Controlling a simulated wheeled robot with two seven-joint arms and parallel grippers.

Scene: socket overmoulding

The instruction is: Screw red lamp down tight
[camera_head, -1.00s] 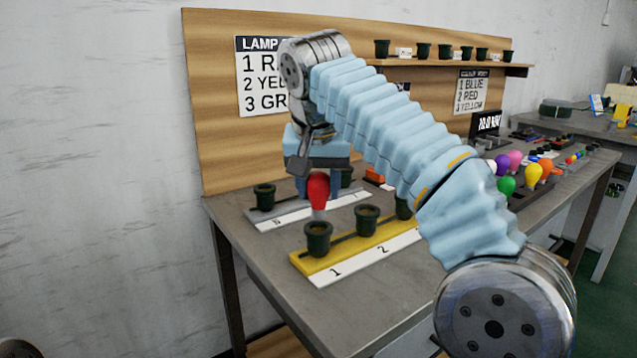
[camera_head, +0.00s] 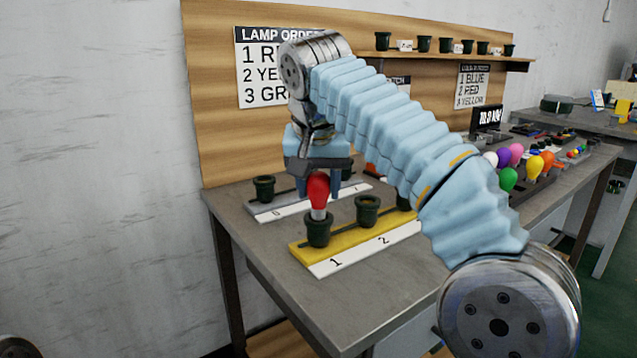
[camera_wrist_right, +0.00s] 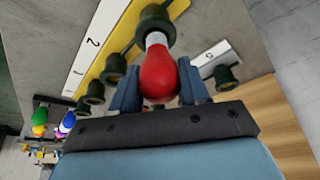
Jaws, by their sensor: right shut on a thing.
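The red lamp (camera_head: 318,188) is upright, its metal base at the mouth of the dark socket (camera_head: 319,231) at position 1 of the yellow strip (camera_head: 300,255). My right gripper (camera_head: 320,180) is shut on the lamp's red bulb from behind and above. In the right wrist view the red lamp (camera_wrist_right: 159,75) sits between the two blue fingers (camera_wrist_right: 160,88). Its silver base points into the dark socket (camera_wrist_right: 155,30), and part of the base still shows outside it. My left gripper is not in view.
Another socket (camera_head: 367,210) stands at position 2. A grey strip (camera_head: 262,215) with sockets (camera_head: 264,188) lies behind. Coloured lamps (camera_head: 533,167) stand at the right. A wooden board with a lamp order sign (camera_head: 262,68) rises behind. The table's front left is clear.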

